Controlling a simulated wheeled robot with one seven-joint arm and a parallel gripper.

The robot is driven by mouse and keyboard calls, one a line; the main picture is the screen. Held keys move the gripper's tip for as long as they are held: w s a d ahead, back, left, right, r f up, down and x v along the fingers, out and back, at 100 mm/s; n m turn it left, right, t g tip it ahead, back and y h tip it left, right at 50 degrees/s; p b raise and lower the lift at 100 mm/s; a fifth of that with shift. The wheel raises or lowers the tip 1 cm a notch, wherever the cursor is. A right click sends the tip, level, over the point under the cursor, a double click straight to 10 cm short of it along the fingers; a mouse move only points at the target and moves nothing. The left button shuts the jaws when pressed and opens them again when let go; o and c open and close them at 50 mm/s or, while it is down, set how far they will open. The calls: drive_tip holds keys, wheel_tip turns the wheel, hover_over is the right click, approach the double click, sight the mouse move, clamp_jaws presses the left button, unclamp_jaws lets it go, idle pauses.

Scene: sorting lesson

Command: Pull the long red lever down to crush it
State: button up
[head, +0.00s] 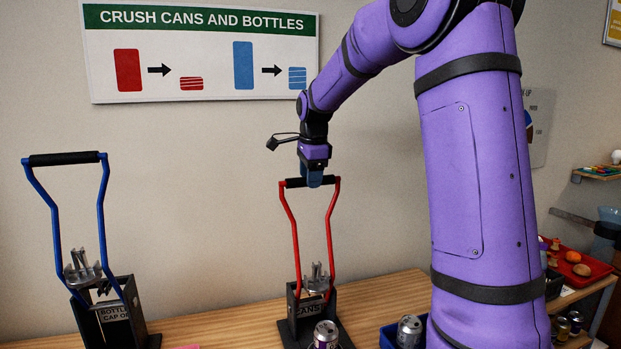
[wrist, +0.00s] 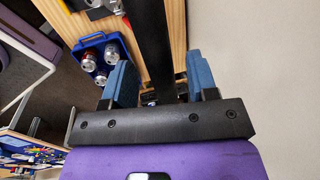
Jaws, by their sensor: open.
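The long red lever (head: 331,230) stands upright on the crusher labelled "CANS" (head: 309,311), its black handle bar across the top. My gripper (head: 314,182) is at that bar, pointing down over its middle. In the wrist view my gripper (wrist: 160,78) is open, with a blue finger on each side of the dark handle bar (wrist: 152,35). I cannot tell whether the fingers touch the bar. A can (head: 325,335) shows low in front of the crusher. Whether it sits inside the crusher or before it is not clear.
A second crusher with a blue lever (head: 47,215) stands at the left. A blue crate (wrist: 95,38) with several cans is on the wooden table (head: 385,291). A red tray (head: 590,272) is on a shelf at the right. The wall behind bears a sign (head: 200,55).

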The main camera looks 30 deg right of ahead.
drive_tip(key=shift+f, duration=0.35)
drive_tip(key=shift+c, duration=0.4)
clamp_jaws()
